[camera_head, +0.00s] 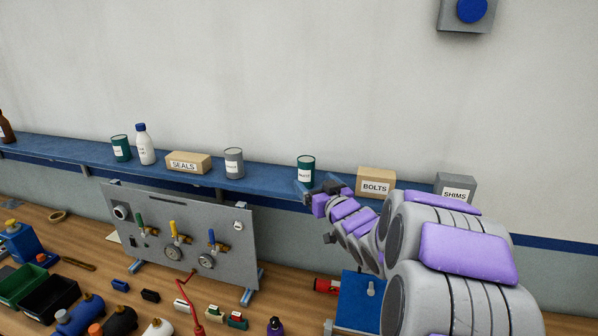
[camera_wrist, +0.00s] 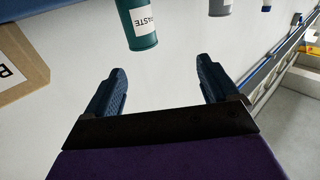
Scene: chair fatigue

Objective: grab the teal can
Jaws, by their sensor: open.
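A teal can (camera_head: 306,170) with a white label stands upright on the blue wall shelf, close to my gripper (camera_head: 316,190) in the head view. In the wrist view this can (camera_wrist: 145,34), labelled "PASTE", shows at the top, left of centre. My gripper (camera_wrist: 162,80) is open, and the space between its blue fingers is empty. The can is beyond the fingertips and apart from them. A second teal can (camera_head: 120,149) stands farther left on the shelf.
The shelf (camera_head: 275,186) also holds a BOLTS box (camera_head: 376,184) right of the near teal can, a SHIMS box (camera_head: 456,183), a grey can (camera_head: 234,162), a SEALS box (camera_head: 188,163) and a white bottle (camera_head: 145,145). A gauge panel (camera_head: 180,230) stands below.

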